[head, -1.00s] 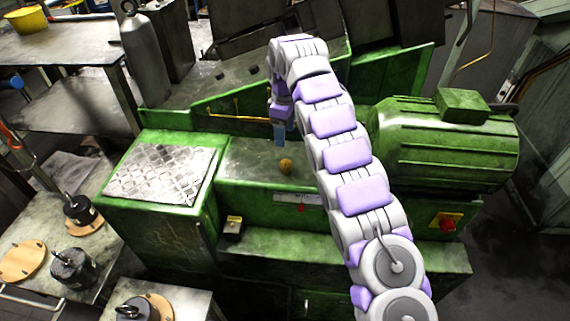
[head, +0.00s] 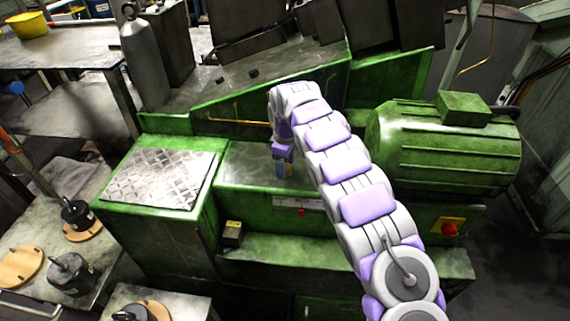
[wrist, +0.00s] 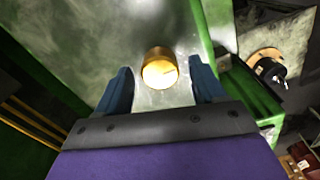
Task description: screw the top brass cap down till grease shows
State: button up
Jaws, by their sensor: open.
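The brass cap (wrist: 159,68) stands on the green machine's worn top surface. In the wrist view it lies between the two blue fingers of my gripper (wrist: 159,90), with a gap on each side. In the head view my gripper (head: 284,168) is over the cap and hides most of it; a sliver of orange shows beside the fingers. The jaws are open and do not touch the cap as far as I can see. No grease is visible at the cap.
A green ribbed motor (head: 445,145) stands to the right of my arm. A diamond-plate cover (head: 160,178) lies on the left of the machine. A red button on a yellow plate (head: 447,227) sits on the front. A copper pipe (head: 238,121) runs behind.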

jog(key=c, duration=1.1)
jog(key=shift+o, duration=0.2)
jog(key=shift+m, duration=0.3)
jog(key=m+p, duration=0.1)
jog(key=m, duration=0.1)
jog(key=shift+r+m, duration=0.15)
jog(key=shift+m, duration=0.15)
jog(key=m+p, duration=0.1)
jog(key=m, duration=0.4)
jog(key=shift+w, duration=0.15)
jog(key=m, duration=0.4)
jog(key=shift+m, duration=0.4)
jog(key=shift+m+p, duration=0.35)
jog(key=shift+m, duration=1.45)
